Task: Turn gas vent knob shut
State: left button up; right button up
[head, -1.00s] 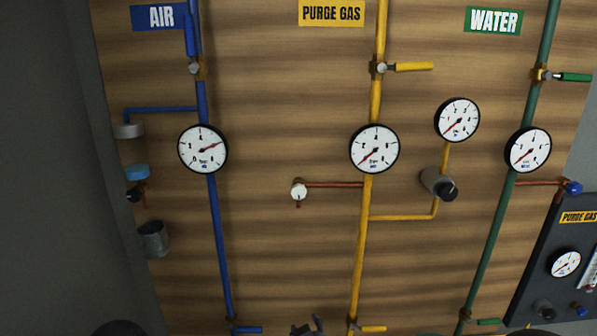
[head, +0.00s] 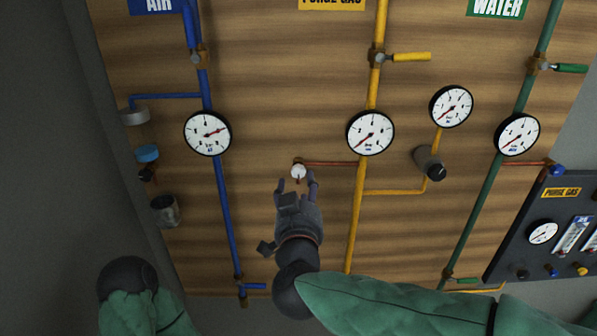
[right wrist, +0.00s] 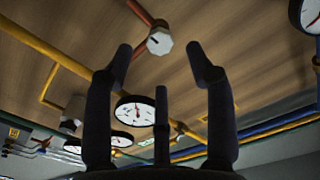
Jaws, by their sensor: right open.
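The gas vent knob, a small white knob (head: 298,171), sits at the left end of a thin red branch pipe off the yellow purge gas pipe (head: 360,215). In the right wrist view the knob (right wrist: 159,41) is a faceted white cap with a dark mark, beyond the fingertips and between them. My right gripper (head: 297,184) is open and empty, just below the knob in the head view, fingers pointing up at it. I cannot tell from these frames whether a finger touches it. My left arm shows only as a rounded dark and green part at lower left; its gripper is out of view.
The purge gas gauge (head: 370,133) is up and right of the knob. The blue air pipe (head: 223,205) runs to its left. A grey regulator with a black knob (head: 437,172) is at right. A dark panel (head: 545,225) stands at lower right. Bare wooden board surrounds the knob.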

aim_at(299, 173)
jog(key=w, duration=0.6)
jog(key=shift+p, duration=0.35)
grip_shut()
